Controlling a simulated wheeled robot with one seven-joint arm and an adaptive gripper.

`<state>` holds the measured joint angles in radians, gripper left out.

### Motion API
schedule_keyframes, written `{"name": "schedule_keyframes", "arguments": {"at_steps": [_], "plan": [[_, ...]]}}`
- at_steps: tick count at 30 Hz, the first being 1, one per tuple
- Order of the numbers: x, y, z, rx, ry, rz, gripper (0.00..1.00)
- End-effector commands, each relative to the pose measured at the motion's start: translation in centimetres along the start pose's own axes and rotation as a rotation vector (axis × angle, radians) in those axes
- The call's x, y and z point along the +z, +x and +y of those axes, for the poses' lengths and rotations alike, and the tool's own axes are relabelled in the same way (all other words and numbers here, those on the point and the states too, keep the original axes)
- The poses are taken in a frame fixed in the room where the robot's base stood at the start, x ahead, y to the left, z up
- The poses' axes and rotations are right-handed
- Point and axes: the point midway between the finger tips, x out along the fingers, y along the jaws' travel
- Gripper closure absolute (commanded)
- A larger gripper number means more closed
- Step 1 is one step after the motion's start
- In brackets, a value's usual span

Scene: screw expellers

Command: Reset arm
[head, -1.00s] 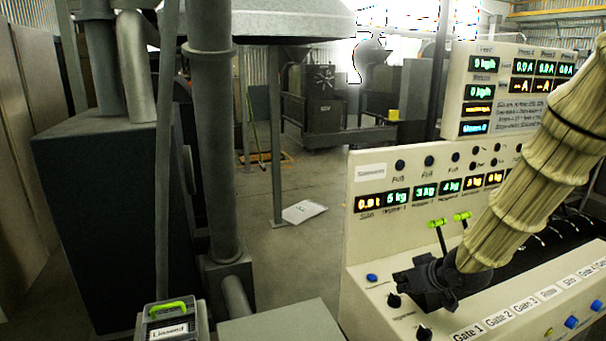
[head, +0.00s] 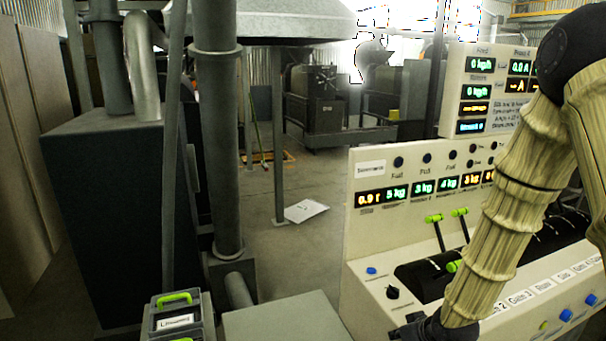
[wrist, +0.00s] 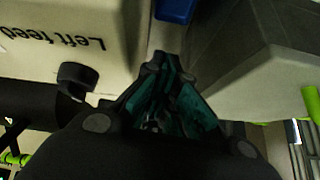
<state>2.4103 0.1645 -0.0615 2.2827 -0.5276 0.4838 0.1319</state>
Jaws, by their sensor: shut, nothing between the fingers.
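My gripper (wrist: 162,65) is shut and empty in the wrist view, its dark fingers meeting near the top middle. In the head view its black end (head: 422,328) shows only in part at the bottom edge, in front of the control panel. My arm, in a ribbed beige cover, crosses the right side and hides part of the panel. The cream control panel (head: 365,235) has lit displays and levers with green handles (head: 434,218). A black knob (wrist: 76,77) and the words "Left feed" show beside the fingers in the wrist view; I cannot tell whether they touch.
A grey case with a green handle (head: 175,298) stands at the bottom left, next to a grey box top (head: 283,325). A large dark machine (head: 110,215) and a pipe (head: 218,150) stand at left. The floor beyond, with a white sheet (head: 305,210), is mostly open.

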Motion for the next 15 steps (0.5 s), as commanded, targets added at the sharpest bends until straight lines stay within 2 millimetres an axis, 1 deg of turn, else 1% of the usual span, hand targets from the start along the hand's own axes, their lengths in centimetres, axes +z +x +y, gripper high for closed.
{"name": "schedule_keyframes", "arguments": {"at_steps": [1, 5, 6, 10, 12, 14, 15], "plan": [[2.3, 1.0, -0.4, 0.0, 0.018, -0.033, 1.0], [7.4, 2.9, -1.3, 0.007, 0.06, -0.101, 1.0], [8.9, 3.4, -1.6, 0.01, 0.074, -0.123, 1.0], [14.1, 4.6, -2.5, 0.023, 0.114, -0.191, 1.0], [17.0, 5.1, -3.0, 0.032, 0.134, -0.23, 1.0], [19.4, 5.4, -3.4, 0.04, 0.151, -0.262, 1.0], [21.0, 5.5, -3.7, 0.046, 0.161, -0.283, 1.0]]}}
